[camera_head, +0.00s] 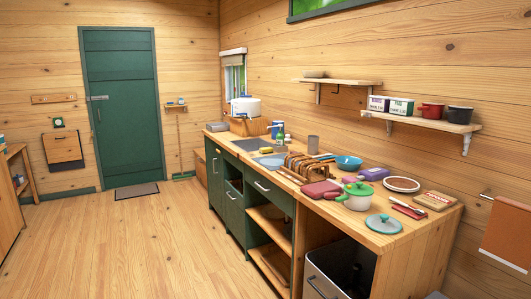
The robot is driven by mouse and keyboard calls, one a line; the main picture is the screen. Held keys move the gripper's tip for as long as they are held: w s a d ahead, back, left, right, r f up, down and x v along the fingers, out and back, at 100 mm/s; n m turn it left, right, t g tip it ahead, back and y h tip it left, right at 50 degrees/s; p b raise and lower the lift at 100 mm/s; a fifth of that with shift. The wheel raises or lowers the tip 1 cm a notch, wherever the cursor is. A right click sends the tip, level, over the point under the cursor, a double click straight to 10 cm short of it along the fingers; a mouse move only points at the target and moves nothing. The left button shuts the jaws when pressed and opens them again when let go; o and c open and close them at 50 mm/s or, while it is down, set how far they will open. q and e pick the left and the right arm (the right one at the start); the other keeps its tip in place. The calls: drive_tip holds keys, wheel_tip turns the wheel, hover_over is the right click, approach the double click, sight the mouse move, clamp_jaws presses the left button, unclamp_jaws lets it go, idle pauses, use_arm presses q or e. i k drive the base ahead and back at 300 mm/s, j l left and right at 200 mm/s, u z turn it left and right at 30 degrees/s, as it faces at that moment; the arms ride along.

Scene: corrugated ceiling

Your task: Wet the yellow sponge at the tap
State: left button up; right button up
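A small yellow sponge (266,150) lies at the sink area of the long wooden counter, in the middle of the head view. A grey sink basin (250,144) is set into the counter behind it, and a bluish-grey surface (268,161) lies just in front of it. I cannot make out the tap clearly at this size; it may be hidden among the bottles and containers behind the sink. Neither of my grippers is in view.
A wooden rack (303,167), a blue bowl (348,162), a green-and-white pot (357,196) and a glass lid (383,223) crowd the counter's near part. A white container (245,107) stands at its far end. The wooden floor (140,240) left of the counter is free.

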sight(267, 150)
drive_tip(key=i+j+u, duration=0.25)
drive_tip(key=i, duration=0.5)
drive_tip(key=i+u, duration=0.3)
drive_tip(key=i, duration=1.95)
drive_tip(key=i+j+z, duration=0.1)
drive_tip(key=i+z, duration=0.3)
drive_tip(key=i, duration=0.2)
drive_tip(key=i+j+z, duration=0.25)
drive_tip(key=i+z, duration=0.15)
drive_tip(key=i, duration=0.15)
drive_tip(key=i+j+z, duration=0.8)
drive_tip(key=j, duration=0.25)
drive_tip(key=i, duration=0.1)
